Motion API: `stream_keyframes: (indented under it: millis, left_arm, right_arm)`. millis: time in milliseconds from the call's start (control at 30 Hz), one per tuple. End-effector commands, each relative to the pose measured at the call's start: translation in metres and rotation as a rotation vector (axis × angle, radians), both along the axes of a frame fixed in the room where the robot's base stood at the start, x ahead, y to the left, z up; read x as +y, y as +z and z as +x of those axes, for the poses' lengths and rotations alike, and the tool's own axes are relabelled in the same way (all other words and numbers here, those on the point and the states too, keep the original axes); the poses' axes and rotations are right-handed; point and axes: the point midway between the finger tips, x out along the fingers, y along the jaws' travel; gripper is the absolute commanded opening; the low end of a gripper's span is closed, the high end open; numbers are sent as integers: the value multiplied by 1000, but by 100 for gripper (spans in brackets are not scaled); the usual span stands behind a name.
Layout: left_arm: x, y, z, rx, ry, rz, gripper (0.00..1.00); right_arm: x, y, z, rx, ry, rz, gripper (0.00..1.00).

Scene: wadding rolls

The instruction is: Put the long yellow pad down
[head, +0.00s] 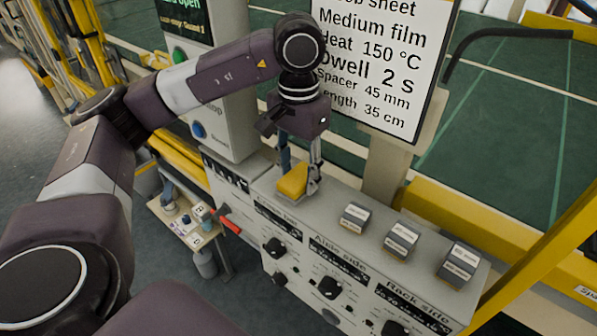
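The yellow pad (293,182) is a small wedge-like block at the left end of the top of the grey control console (335,200). My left gripper (300,178) points down over it, with one finger on each side of the pad. The fingers look shut on it, and they hide part of its edges. The pad is at or just above the console top; I cannot tell whether it touches. My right gripper is not in view.
Three grey blocks with white labels (355,217) (400,240) (460,265) stand in a row to the right on the console. Black knobs (330,287) are on its front. A white sign (372,75) stands behind.

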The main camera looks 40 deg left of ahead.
Motion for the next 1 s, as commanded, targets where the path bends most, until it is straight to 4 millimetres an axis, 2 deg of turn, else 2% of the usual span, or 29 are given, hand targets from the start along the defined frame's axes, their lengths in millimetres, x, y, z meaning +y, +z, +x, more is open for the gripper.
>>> stream_keyframes:
  millis: [100,367,500,667,800,1000]
  left_arm:
    - [0,0,0,0,0,0,54]
    - [0,1,0,0,0,0,54]
    - [0,8,1,-3,0,-1,54]
    - [-1,37,1,-7,-2,-3,54]
    - [0,66,1,-6,1,0,54]
    - [0,98,1,-4,1,0,54]
  right_arm:
    - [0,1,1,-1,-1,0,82]
    - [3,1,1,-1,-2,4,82]
    - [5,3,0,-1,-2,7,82]
    - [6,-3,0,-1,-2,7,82]
    - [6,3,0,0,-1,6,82]
    - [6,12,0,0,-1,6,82]
